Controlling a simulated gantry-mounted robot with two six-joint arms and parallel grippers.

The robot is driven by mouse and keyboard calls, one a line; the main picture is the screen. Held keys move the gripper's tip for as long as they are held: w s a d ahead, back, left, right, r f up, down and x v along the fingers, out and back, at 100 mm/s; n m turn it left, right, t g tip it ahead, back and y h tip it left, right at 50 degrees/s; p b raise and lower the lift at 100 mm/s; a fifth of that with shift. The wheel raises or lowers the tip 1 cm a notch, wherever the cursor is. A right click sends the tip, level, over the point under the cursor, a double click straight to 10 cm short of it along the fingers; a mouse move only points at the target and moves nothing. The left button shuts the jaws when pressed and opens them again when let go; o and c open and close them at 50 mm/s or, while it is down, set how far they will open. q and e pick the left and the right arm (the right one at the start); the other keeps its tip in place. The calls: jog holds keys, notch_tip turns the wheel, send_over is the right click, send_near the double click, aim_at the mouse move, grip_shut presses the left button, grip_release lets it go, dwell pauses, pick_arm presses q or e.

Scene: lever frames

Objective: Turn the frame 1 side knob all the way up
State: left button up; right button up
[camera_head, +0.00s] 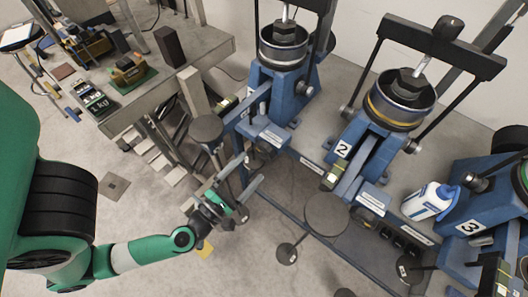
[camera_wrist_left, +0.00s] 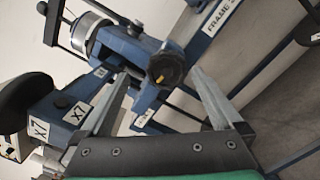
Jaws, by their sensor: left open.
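The frame 1 side knob (camera_wrist_left: 167,65) is a dark, lobed knob with a small yellow mark at its lower left. In the left wrist view it sits on the blue frame, beyond and between my fingertips. My left gripper (camera_head: 250,172) is open and empty, its two grey fingers reaching toward the blue frame 1 (camera_head: 270,92) in the head view. The fingers also show in the left wrist view (camera_wrist_left: 160,76), one on each side of the knob in the picture. I cannot tell any contact. In the head view the knob is not clear. My right gripper is not in view.
Frame 2 (camera_head: 368,140) and frame 3 (camera_head: 480,215) stand to the right. A bench (camera_head: 185,60) with weights is at upper left.

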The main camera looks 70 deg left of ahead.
aim_at(262, 154)
pick_arm(q)
jog(key=shift+g, duration=0.3)
jog(key=x, duration=0.2)
jog(key=f+p+x, duration=0.1)
jog(key=x, duration=0.2)
jog(key=a+p+x, duration=0.1)
jog(key=x, duration=0.2)
jog(key=shift+a+f, duration=0.1)
jog(key=shift+f, duration=0.3)
jog(key=shift+c, duration=0.9)
grip_shut()
